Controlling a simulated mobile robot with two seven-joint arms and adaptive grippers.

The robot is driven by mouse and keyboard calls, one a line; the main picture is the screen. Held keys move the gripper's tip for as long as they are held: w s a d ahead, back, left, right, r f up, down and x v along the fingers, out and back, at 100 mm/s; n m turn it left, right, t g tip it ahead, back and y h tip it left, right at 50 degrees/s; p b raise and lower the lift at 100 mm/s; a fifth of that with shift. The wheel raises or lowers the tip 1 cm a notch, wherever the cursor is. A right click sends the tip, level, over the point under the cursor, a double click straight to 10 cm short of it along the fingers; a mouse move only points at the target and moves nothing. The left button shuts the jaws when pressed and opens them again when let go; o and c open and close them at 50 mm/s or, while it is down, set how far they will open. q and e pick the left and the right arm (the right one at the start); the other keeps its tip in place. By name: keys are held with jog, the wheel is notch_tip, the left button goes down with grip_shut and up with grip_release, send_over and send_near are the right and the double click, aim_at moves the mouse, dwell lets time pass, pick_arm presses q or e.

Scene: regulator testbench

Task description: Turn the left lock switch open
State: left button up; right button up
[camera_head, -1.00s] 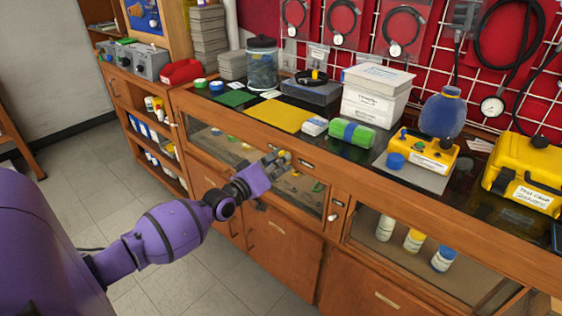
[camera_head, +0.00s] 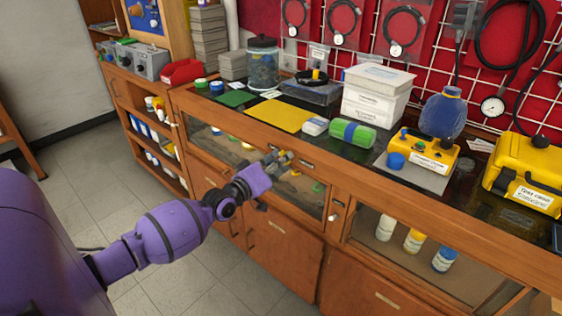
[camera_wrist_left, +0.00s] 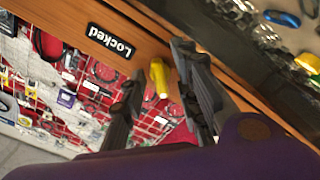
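The lock switch is a small yellow lever (camera_wrist_left: 159,78) on the wooden front rail of the bench. A black label reading "Locked" (camera_wrist_left: 110,41) is beside it in the left wrist view. My left gripper (camera_head: 277,160) is at the bench's front rail in the head view. In the left wrist view my left gripper (camera_wrist_left: 156,62) is open, with its dark fingers on both sides of the lever. Gaps show between lever and fingers; contact is not clear. The lever cannot be made out in the head view. My right gripper is not in view.
The glass-fronted bench (camera_head: 400,208) carries a yellow mat (camera_head: 281,116), a green roll (camera_head: 352,134), a white box (camera_head: 376,105) and a yellow device (camera_head: 425,152) behind the rail. A yellow case (camera_head: 526,168) stands at the right. The floor in front is clear.

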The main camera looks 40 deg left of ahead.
pick_arm(q)
jog(key=shift+s, duration=0.1)
jog(key=s+a, duration=0.1)
jog(key=s, duration=1)
jog(key=shift+s, duration=0.4)
jog(key=shift+f, duration=0.1)
